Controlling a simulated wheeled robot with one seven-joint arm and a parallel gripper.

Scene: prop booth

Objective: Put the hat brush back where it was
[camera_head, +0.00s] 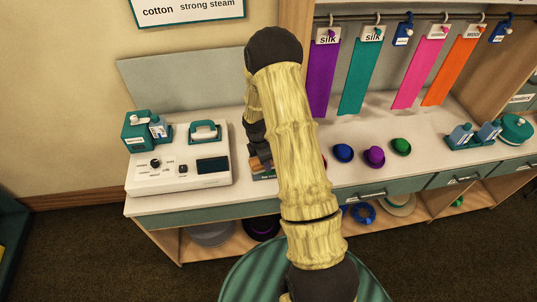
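My gripper (254,148) is pointing down over the white counter, just right of the steamer station. My own arm hides much of it, and its fingers are too small and covered to read. A small brown wooden piece (257,163) shows right below it, which may be the hat brush. I cannot tell whether the gripper holds it or only hovers at it. A teal patch (262,174) shows just under the wooden piece, like a small tray or mat, mostly hidden by my arm.
Colored ribbons (357,75) hang behind. The counter's middle back is clear.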

